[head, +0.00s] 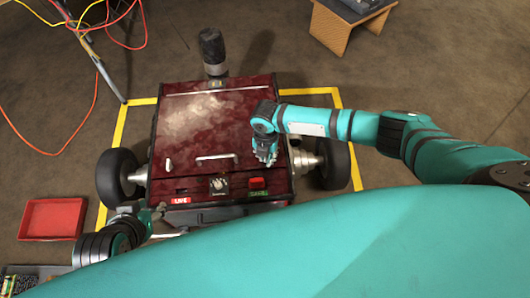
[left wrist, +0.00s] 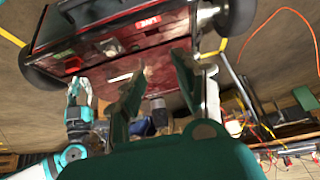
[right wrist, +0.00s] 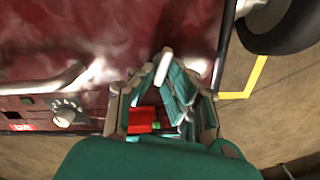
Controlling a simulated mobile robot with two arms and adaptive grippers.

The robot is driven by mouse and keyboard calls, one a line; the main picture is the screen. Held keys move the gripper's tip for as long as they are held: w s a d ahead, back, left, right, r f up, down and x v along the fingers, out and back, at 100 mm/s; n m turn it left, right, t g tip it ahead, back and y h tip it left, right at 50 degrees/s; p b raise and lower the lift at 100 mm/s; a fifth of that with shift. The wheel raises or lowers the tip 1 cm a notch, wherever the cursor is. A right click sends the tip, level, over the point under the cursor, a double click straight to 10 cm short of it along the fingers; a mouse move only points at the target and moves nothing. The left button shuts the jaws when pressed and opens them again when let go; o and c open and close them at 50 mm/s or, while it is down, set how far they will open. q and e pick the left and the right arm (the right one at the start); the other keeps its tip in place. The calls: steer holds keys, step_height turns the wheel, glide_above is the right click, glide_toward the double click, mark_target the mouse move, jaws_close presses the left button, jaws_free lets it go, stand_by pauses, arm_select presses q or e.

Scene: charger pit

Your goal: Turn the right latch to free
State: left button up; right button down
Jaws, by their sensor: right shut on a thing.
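The dark red charger box (head: 190,130) stands between two wheels. My right gripper (head: 265,160) is over the front right part of its lid, pointing down. In the right wrist view, a pale latch lever (right wrist: 162,70) shows between its fingertips (right wrist: 163,88), and the gripper is shut on it. In the head view the gripper hides this right latch. The pale left latch (head: 168,164) stands at the front left of the lid. My left gripper (head: 152,213) is by the box's front left corner; its fingers are apart and empty in the left wrist view (left wrist: 158,75).
A lid handle (head: 217,157) lies between the latches. The front panel has a dial (head: 218,185), a red switch (head: 257,183), a LIVE label (head: 180,201) and a green label (head: 258,194). A red tray (head: 52,219) lies at left. Cables hang at upper left.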

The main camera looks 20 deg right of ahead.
steer(key=shift+s+n, duration=0.1)
steer(key=shift+n, duration=0.7)
arm_select(q)
steer(key=shift+s+a+f+g+y+p, duration=0.1)
steer(key=shift+s+a+f+g, duration=0.1)
steer(key=shift+s+g, duration=0.35)
steer(key=shift+s+a+f+g+y+p, duration=0.15)
steer(key=shift+s+a+g, duration=0.1)
steer(key=shift+s, duration=0.65)
steer(key=shift+s+a+f+g+y+p, duration=0.1)
steer(key=shift+s+a+f+g, duration=0.1)
steer(key=shift+s+g, duration=0.35)
arm_select(e)
steer(key=shift+n, duration=1.2)
arm_select(q)
steer(key=shift+s, duration=0.2)
arm_select(e)
steer(key=shift+d, duration=0.1)
steer(key=c, duration=1.4)
jaws_free()
steer(key=r, duration=1.2)
steer(key=shift+w+d, duration=0.1)
steer(key=shift+w, duration=0.1)
